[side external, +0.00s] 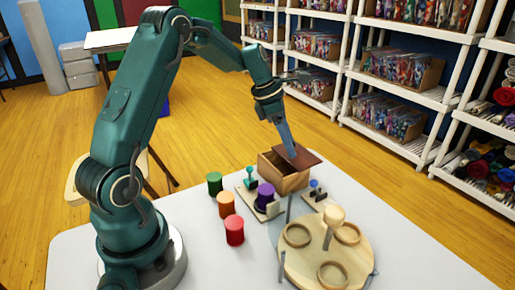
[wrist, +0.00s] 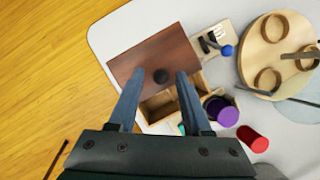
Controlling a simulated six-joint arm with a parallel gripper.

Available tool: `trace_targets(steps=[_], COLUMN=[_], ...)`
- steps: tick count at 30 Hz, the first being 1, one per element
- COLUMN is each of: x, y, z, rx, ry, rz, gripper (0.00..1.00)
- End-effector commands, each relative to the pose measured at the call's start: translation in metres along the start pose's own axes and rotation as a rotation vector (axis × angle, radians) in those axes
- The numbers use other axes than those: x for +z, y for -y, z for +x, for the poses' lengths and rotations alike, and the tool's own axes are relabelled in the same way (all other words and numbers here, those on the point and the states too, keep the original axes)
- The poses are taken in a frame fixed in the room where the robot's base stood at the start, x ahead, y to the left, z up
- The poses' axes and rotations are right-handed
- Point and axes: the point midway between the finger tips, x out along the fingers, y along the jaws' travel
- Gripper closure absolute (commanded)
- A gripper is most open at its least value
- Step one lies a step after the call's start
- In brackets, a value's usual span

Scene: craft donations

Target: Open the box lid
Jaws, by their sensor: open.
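The wooden box (side external: 280,180) stands on the white table, and its light inner walls also show in the wrist view (wrist: 158,112). Its dark brown lid (side external: 304,157) sits off to one side, leaving part of the box uncovered; whether it rests on the rim is unclear. My gripper (side external: 291,152) is over the lid.
Green (side external: 214,183), orange (side external: 226,204), red (side external: 234,231) and purple (side external: 265,196) cylinders stand left of and before the box. A round wooden board with rings (side external: 305,268) lies in front. A small block with a blue knob (side external: 316,194) is close at right.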

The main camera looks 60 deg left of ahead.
Motion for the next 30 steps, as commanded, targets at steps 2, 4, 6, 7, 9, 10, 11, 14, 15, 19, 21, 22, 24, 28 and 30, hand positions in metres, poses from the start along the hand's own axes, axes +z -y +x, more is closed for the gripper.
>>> trace_targets(steps=[2,4,6,7,9,10,11,14,15,19,21,22,24,28,30], x=[-0.0003,-0.0002,-0.0002,-0.0001,-0.0001,-0.0001,-0.0001,-0.0001,-0.0001,-0.0001,-0.0001,-0.0001,-0.0001,0.0000,0.0000], y=[0.0007,0.0006,0.0005,0.0004,0.0004,0.0004,0.0004,0.0004,0.0004,0.0004,0.0004,0.0004,0.0004,0.0004,0.0003], z=[0.0053,0.0068,0.0071,0.0070,0.0069,0.0069,0.0068,0.0067,0.0067,0.0066,0.0066,0.0066,0.0065,0.0064,0.0064], rx=[-0.002,-0.001,-0.001,0.000,-0.001,-0.001,-0.001,-0.001,-0.001,-0.001,-0.001,-0.001,-0.001,-0.001,0.000], ry=[-0.002,-0.002,-0.001,-0.001,-0.001,-0.001,-0.001,-0.001,-0.001,-0.001,-0.001,-0.001,-0.001,-0.001,-0.001], rz=[0.000,0.001,0.001,0.002,0.002,0.002,0.002,0.002,0.002,0.002,0.002,0.002,0.002,0.002,0.002], gripper=[0.51,0.51,0.51,0.51,0.51,0.51,0.59,0.97,1.00,1.00,1.00,1.00,1.00,1.00,1.00])
